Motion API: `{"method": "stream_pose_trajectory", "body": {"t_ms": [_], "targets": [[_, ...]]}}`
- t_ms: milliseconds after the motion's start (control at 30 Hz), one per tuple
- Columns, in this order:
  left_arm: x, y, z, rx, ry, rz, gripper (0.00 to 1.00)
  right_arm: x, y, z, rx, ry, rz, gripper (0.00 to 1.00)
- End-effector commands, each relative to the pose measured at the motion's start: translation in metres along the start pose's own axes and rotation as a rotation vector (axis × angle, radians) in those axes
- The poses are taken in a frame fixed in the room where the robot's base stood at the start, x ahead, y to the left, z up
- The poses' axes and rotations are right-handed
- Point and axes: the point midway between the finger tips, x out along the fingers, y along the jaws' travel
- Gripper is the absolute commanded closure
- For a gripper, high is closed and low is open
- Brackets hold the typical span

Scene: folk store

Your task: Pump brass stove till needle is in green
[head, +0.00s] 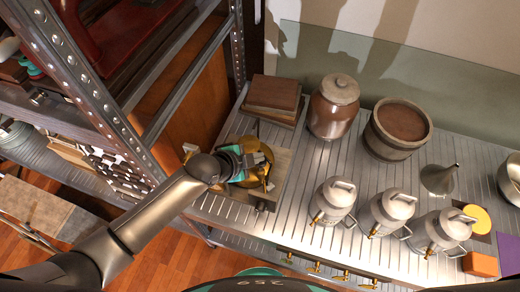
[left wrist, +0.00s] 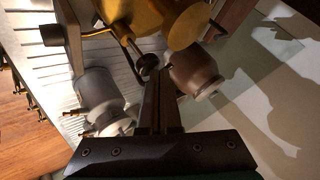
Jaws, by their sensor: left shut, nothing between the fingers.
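The brass stove (head: 250,183) stands on a board at the left end of the slatted metal counter, partly hidden by my left gripper (head: 262,162). In the left wrist view the stove's brass body (left wrist: 150,18) fills the top. A thin rod with a dark round knob (left wrist: 148,63) sticks out of it. My left gripper (left wrist: 160,78) is shut and empty, its fingertips close to the knob; I cannot tell whether they touch it. A flat brass disc (left wrist: 190,25) shows beside the rod. No needle or green zone can be made out. My right gripper is not in view.
Stacked brown boxes (head: 273,98), a lidded brown jar (head: 334,107) and a wooden tub (head: 398,129) stand behind. Several metal cans with brass taps (head: 333,200) line the counter's front. A grey funnel (head: 438,178) is at right. A metal shelf post (head: 85,85) rises at left.

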Motion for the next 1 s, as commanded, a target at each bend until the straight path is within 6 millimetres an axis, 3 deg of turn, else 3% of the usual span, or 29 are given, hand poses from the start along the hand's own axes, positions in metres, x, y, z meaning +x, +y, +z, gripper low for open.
{"method": "stream_pose_trajectory", "body": {"t_ms": [1000], "targets": [[0.012, 0.015, 0.009, 0.005, -0.009, 0.016, 1.00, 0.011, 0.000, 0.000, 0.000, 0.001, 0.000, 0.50]]}}
